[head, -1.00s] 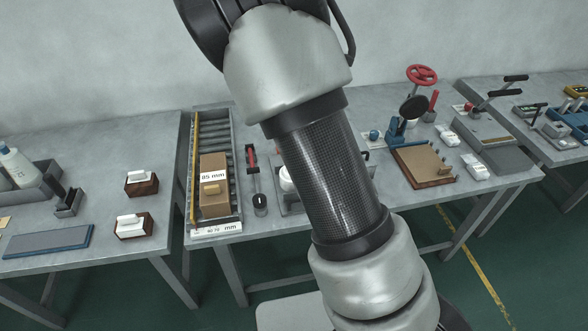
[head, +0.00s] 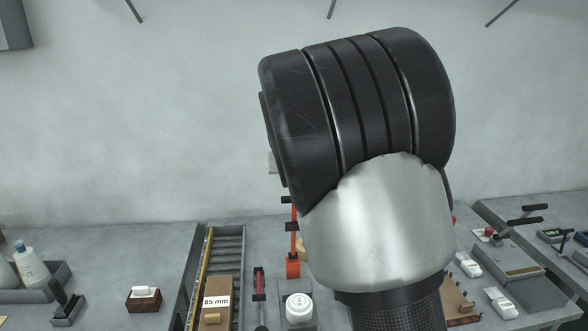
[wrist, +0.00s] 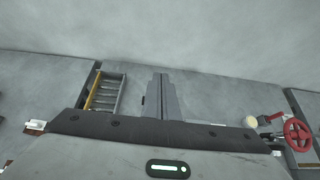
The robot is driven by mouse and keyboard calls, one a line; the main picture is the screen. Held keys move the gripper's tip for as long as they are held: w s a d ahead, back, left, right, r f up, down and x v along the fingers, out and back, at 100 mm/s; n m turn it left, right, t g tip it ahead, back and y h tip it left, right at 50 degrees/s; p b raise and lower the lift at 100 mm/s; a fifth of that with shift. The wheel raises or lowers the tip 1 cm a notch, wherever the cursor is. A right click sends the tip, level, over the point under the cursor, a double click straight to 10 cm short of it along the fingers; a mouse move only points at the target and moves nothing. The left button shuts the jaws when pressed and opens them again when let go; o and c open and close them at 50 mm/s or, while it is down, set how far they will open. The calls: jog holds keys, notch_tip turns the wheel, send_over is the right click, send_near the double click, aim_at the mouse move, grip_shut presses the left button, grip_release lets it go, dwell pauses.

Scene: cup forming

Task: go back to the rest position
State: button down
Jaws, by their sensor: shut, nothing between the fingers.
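My gripper (wrist: 160,85) shows in the wrist view as two grey fingers close together, shut with nothing between them. They point toward the pale wall, above the far part of the bench. In the head view my arm's dark and silver links fill the middle and right, and the gripper is not seen there.
On the bench are a roller rack (head: 229,241) with a cardboard box (head: 216,300) marked 85 mm, a white round piece (head: 299,308), and an orange-red post (head: 293,265). A bottle (head: 32,265) stands at left. A red handwheel (wrist: 297,134) shows at right in the wrist view.

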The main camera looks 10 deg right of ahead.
jog(key=s+d+r+m+g+h, duration=0.1)
jog(key=s+d+r+m, duration=0.1)
jog(key=s+d+m, duration=0.35)
jog(key=s+d+r+m+g, duration=0.1)
jog(key=s+d+m, duration=0.1)
jog(key=s+m, duration=0.55)
jog(key=s+d+r+m+g+h, duration=0.1)
jog(key=s+d+r+m, duration=0.15)
jog(key=s+m, duration=0.4)
jog(key=s+a+f+m+g+y, duration=0.1)
jog(key=s+a+f+m, duration=0.1)
jog(key=s+m, duration=0.6)
jog(key=s+a+f+m+g+y, duration=0.1)
jog(key=s+a+f+m+g, duration=0.1)
jog(key=s+m, duration=0.6)
jog(key=s+a+f, duration=0.1)
jog(key=s, duration=0.6)
jog(key=shift+a, duration=0.3)
